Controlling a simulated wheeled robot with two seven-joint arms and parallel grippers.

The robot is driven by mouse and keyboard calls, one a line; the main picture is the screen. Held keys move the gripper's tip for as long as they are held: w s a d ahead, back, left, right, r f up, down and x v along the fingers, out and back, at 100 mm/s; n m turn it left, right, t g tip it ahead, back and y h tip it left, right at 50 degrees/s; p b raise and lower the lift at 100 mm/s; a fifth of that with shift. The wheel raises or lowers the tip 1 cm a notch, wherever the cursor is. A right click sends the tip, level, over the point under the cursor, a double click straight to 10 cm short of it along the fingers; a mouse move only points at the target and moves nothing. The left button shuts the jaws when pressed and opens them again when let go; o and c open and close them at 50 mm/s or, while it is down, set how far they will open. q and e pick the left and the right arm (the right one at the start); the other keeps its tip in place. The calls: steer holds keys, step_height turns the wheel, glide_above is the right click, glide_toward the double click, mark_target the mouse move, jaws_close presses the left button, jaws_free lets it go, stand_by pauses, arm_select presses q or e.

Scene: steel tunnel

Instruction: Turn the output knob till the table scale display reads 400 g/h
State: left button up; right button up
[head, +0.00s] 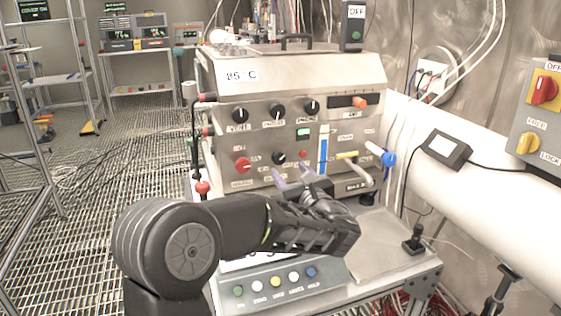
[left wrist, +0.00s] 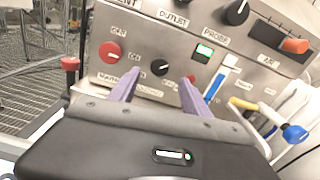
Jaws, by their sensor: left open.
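A steel control panel (head: 225,145) with knobs stands in front of me. In its lower row are a red knob (head: 243,165) and a small black knob (head: 279,158); both show in the left wrist view, red knob (left wrist: 110,51) and black knob (left wrist: 160,67). Their labels are too blurred to tell which says output. My left gripper (head: 292,173) is open and empty, its purple fingers pointing at the panel just below the black knob, which appears between the fingertips in the left wrist view (left wrist: 161,82). The table scale (head: 315,285) shows coloured buttons; my arm hides its display. My right gripper is out of view.
Three larger black knobs, one of them here (head: 240,115), line the upper row. A yellow-handled valve (head: 347,155) and a blue-ended handle (head: 381,154) stick out at the right. A black plug (head: 413,241) stands on the bench. The bench's right side is mostly clear.

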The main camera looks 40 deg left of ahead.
mark_target(280, 159)
arm_select(q)
steer(key=p+x, duration=0.1)
steer(key=x, duration=0.6)
steer(key=shift+w+a, duration=0.15)
steer(key=shift+a, duration=0.05)
steer(key=shift+c, duration=0.5)
jaws_close()
